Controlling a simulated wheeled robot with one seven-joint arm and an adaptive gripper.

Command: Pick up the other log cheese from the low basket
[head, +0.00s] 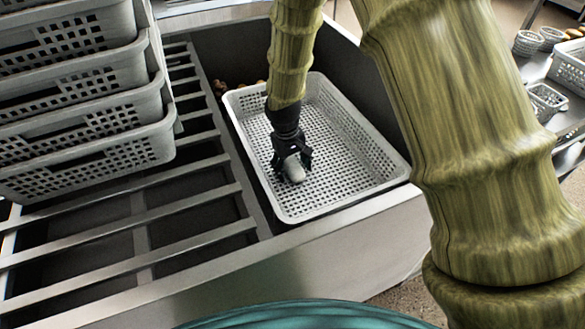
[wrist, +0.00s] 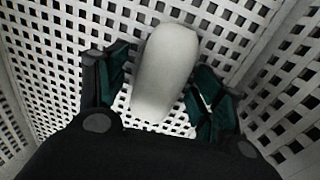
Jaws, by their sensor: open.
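The log cheese (wrist: 165,72) is a pale, rounded cylinder lying on the perforated floor of the low basket (head: 345,150). In the head view the cheese (head: 294,171) shows at the tips of my gripper (head: 292,168), near the basket's front left part. My gripper, also in the wrist view (wrist: 165,95), is open, with one finger on each side of the cheese. Narrow gaps seem to show beside the cheese, but I cannot tell whether a finger touches it. The cheese's near end is close to the gripper's palm. No second log cheese shows in the basket.
Stacked grey perforated baskets (head: 85,125) stand at the left on a metal slatted rack (head: 150,235). The low basket's walls surround my gripper. Several small brownish items (head: 222,88) lie behind the basket. More small baskets (head: 545,100) stand on a shelf at the far right.

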